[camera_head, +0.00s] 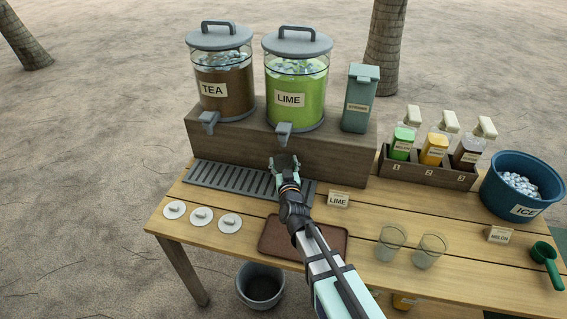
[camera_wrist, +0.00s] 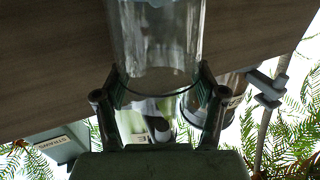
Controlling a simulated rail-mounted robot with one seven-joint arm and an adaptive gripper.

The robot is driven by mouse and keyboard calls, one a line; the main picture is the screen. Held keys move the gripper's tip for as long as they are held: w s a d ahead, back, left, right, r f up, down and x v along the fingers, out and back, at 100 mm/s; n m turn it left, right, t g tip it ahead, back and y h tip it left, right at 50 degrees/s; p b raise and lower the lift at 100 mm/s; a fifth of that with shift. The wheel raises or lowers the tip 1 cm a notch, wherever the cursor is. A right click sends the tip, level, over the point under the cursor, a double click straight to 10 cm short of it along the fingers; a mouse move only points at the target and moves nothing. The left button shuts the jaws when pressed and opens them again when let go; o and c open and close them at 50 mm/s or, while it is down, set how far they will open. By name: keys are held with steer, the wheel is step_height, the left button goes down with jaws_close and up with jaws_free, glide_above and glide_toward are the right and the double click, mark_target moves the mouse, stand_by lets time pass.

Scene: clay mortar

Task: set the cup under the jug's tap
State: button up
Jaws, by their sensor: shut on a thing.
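A clear, empty-looking cup (camera_wrist: 160,35) is held between the two fingers of my gripper (camera_wrist: 162,90) in the wrist view. In the head view my gripper (camera_head: 285,165) is in front of the wooden riser, just below the tap (camera_head: 283,133) of the LIME jug (camera_head: 297,85). The cup is not clearly visible there, so I cannot tell how exactly it lines up with the tap. The TEA jug (camera_head: 222,80), with its own tap (camera_head: 208,121), stands to the left. A drip grate (camera_head: 225,182) lies on the table before the riser (camera_head: 335,157).
A LIME card (camera_head: 338,199) stands right of my arm. Two clear cups (camera_head: 391,238) and a brown tray (camera_head: 275,240) are nearer the front. Lids (camera_head: 201,216) lie at left. A straw box (camera_head: 360,98), bottle rack (camera_head: 427,168) and ice bucket (camera_head: 497,188) are to the right.

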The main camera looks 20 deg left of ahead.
steer(key=shift+f, duration=0.15)
steer(key=o, duration=1.7)
steer(key=shift+r, duration=0.25)
steer(key=p+v, duration=0.1)
steer(key=v, duration=0.6)
steer(key=shift+s, duration=0.25)
steer(key=shift+d, duration=0.1)
